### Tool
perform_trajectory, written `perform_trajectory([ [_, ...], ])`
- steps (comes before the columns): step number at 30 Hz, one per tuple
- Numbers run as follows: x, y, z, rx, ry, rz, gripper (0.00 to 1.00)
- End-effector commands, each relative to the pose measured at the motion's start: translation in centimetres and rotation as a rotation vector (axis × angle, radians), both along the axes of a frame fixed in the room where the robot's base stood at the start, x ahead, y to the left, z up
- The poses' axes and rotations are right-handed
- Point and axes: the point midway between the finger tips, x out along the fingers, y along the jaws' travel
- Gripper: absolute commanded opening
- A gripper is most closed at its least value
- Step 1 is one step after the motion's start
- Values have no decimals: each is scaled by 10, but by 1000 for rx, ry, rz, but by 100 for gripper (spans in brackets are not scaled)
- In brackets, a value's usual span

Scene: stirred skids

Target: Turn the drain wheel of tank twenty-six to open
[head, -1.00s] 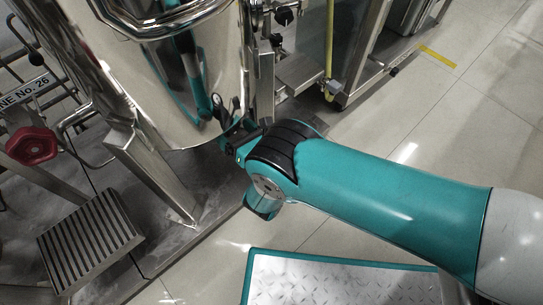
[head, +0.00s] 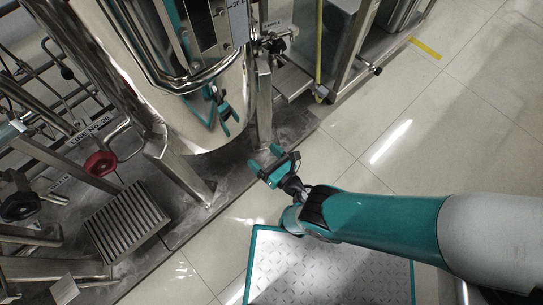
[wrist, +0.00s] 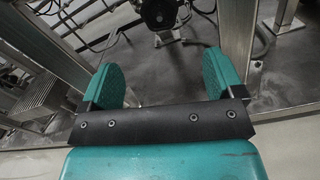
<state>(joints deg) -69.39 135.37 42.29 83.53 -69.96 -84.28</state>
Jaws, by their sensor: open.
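A red handwheel (head: 100,163) sits on pipework at the left of the head view, just below a plate reading "LINE No. 26" (head: 90,130). The shiny steel tank (head: 200,115) stands to the right of it on legs. My gripper (head: 264,158) is open and empty, in front of the tank's lower right side, well to the right of the red wheel and apart from it. In the wrist view its two teal fingers (wrist: 163,76) are spread with nothing between them. A dark round fitting (wrist: 160,12) shows beyond them. The red wheel is not visible in the wrist view.
A dark handwheel (head: 20,206) is at the far left. A slatted step (head: 127,222) stands below the red wheel. Tank legs (head: 185,172) and a small valve (head: 275,43) are near my gripper. Open tiled floor (head: 420,130) lies to the right.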

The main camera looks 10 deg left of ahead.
Motion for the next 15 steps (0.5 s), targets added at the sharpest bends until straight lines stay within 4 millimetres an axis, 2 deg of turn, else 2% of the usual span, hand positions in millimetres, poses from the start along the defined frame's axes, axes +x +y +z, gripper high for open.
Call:
perform_trajectory([
  [1,-5,-7,6,-1,0,0,87],
  [6,-17,-20,2,0,0,0,87],
  [15,-21,-25,0,1,0,-1,87],
])
